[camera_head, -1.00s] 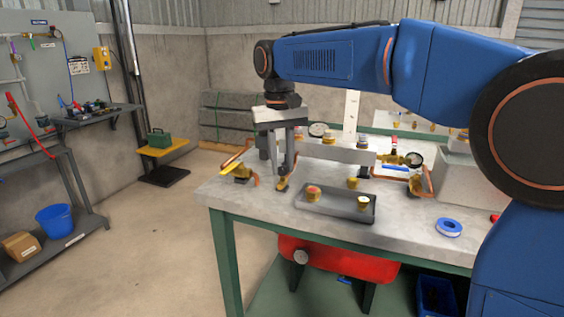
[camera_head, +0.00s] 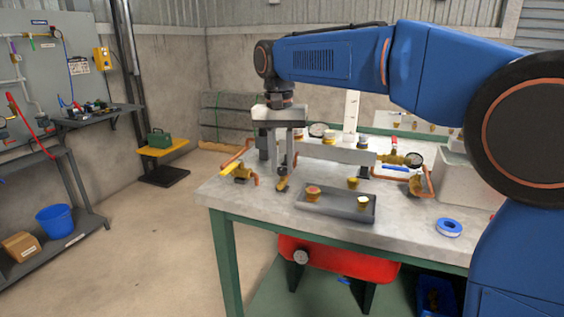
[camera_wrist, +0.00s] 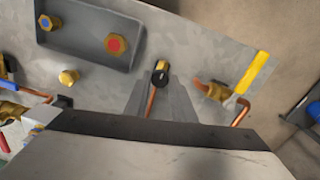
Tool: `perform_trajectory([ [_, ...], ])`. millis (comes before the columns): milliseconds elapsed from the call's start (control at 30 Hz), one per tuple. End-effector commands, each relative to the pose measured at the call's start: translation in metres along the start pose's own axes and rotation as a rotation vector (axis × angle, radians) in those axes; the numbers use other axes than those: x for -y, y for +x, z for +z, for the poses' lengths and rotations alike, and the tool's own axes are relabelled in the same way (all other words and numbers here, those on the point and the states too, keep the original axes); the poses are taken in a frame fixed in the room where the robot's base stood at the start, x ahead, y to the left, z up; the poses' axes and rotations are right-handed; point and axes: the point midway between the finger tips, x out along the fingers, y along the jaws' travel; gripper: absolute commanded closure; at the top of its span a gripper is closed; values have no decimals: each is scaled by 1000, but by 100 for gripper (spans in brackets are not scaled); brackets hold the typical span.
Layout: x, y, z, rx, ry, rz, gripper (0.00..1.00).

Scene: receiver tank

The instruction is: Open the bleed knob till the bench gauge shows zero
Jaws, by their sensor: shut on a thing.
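The bleed knob is a small black knob (camera_wrist: 160,76) on a brass body near the front left of the bench. Its brass body (camera_head: 282,185) also shows in the head view, below the fingers. My gripper (camera_head: 284,172) points straight down over it, and its fingers are shut on the knob. In the wrist view the fingertips (camera_wrist: 160,88) reach the knob. Two round gauges show on the bench: one (camera_head: 318,130) behind the gripper and one (camera_head: 414,160) at the right. Their faces are too small to read, and I cannot tell which is the bench gauge.
A yellow-handled valve (camera_head: 239,171) with copper pipe stands close left of the gripper. A grey tray (camera_head: 337,208) with brass fittings lies to the right. A blue-and-white tape roll (camera_head: 448,228) lies at the front right. The bench's front edge is close to the knob.

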Motion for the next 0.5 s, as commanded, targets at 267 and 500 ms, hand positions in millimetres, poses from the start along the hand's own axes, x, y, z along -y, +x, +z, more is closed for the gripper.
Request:
perform_trajectory([
  [267,0,-1,0,-1,0,-1,75],
  [500,0,0,0,-1,-1,-1,58],
])
